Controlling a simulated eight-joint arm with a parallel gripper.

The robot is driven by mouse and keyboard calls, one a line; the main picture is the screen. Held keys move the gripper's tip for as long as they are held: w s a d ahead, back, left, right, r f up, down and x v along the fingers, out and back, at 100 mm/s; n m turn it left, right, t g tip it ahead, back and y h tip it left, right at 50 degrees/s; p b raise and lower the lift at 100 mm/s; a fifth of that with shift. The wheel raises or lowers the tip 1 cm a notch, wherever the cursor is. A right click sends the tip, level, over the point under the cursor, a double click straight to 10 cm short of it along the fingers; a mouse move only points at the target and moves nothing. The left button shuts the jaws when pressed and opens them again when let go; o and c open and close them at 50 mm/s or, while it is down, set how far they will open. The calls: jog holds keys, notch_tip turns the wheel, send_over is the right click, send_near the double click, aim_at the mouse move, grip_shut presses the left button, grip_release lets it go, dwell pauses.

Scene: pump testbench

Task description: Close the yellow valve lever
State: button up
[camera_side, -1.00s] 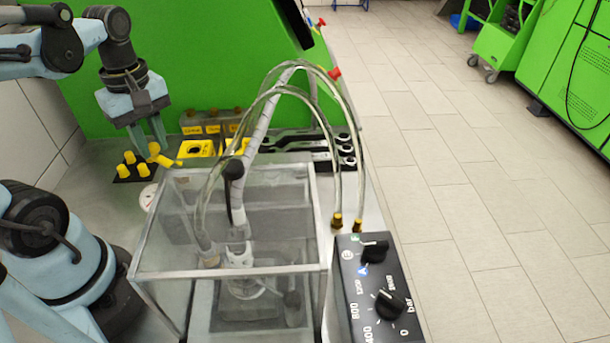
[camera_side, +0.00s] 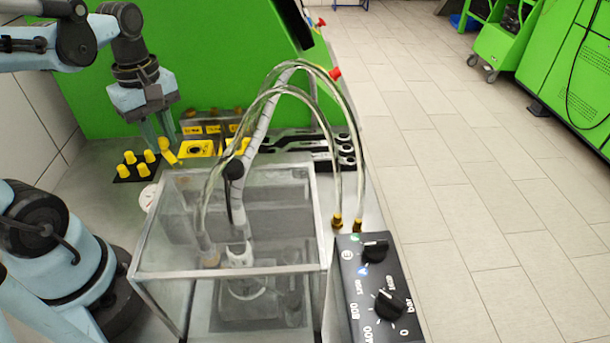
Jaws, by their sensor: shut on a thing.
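The yellow valve lever (camera_side: 171,155) stands at the back left of the bench, between the small yellow knobs and the yellow tray. It is tilted, with its upper end leaning left toward my gripper. My gripper (camera_side: 163,141) points down from above and is shut on the upper end of the lever. The fingertips partly cover that end. The foot of the lever is near the back left corner of the clear box, and what it mounts on is hard to make out.
Several yellow knobs (camera_side: 143,163) stand on a black plate just left of the lever. A yellow tray (camera_side: 197,149) is close on the right. The clear box (camera_side: 230,272) with hoses stands in front. A black control panel (camera_side: 375,290) is at front right.

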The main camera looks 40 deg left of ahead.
jog(key=shift+w, duration=0.1)
jog(key=shift+w+d, duration=0.25)
jog(key=shift+w, duration=0.55)
jog(key=shift+w+d, duration=0.5)
jog(key=shift+w, duration=0.25)
jog(key=o, duration=1.3)
jog(key=shift+o, duration=0.2)
